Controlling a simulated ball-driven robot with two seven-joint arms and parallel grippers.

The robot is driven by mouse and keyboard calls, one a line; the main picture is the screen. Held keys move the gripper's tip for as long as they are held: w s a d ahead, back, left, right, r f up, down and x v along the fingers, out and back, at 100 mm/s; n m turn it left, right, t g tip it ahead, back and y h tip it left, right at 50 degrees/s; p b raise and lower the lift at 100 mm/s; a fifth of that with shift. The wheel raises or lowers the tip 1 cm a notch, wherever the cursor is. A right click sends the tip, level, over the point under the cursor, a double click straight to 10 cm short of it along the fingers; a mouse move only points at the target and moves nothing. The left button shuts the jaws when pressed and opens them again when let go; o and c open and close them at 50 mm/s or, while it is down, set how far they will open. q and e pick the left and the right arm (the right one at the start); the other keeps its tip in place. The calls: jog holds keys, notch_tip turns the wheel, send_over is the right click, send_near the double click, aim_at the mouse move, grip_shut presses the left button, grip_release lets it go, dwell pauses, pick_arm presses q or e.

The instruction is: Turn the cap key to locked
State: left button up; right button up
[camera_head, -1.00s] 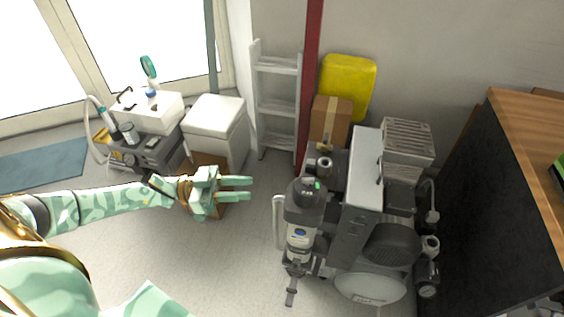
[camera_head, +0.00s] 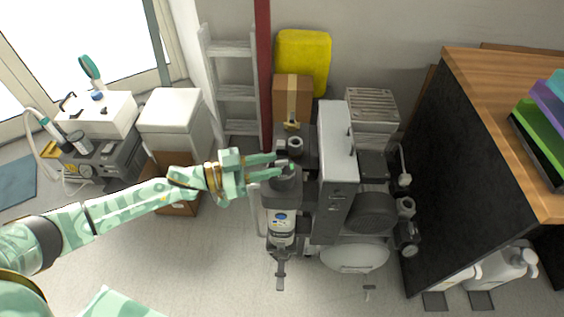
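The compressor unit (camera_head: 335,190) stands on the floor right of centre. At its front left is an upright dark cylinder (camera_head: 283,200) with a pale label and a dark cap (camera_head: 284,180) on top. My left gripper (camera_head: 283,165) reaches in from the left, its fingertips over or beside this cap. The two fingers are apart, with nothing visible between them. They partly cover the cap, so I cannot make out the key or its setting. I cannot tell whether the fingers touch the cap. My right gripper is not in view.
A wooden-topped counter (camera_head: 500,95) with dark sides stands right of the compressor. Behind are a cardboard box (camera_head: 292,98), a yellow container (camera_head: 303,60) and a grey ladder (camera_head: 235,93). A white box (camera_head: 172,110) and a wheeled dental unit (camera_head: 100,155) stand left.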

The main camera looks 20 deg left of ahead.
aim_at(275, 164)
pick_arm(q)
jog(key=x, duration=0.2)
jog(key=shift+w+d, duration=0.25)
jog(key=shift+d, duration=0.05)
jog(key=shift+w+d, duration=0.2)
jog(key=shift+d, duration=0.2)
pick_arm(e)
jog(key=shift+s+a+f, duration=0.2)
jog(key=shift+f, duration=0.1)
pick_arm(q)
jog(key=shift+c, duration=0.3)
grip_shut()
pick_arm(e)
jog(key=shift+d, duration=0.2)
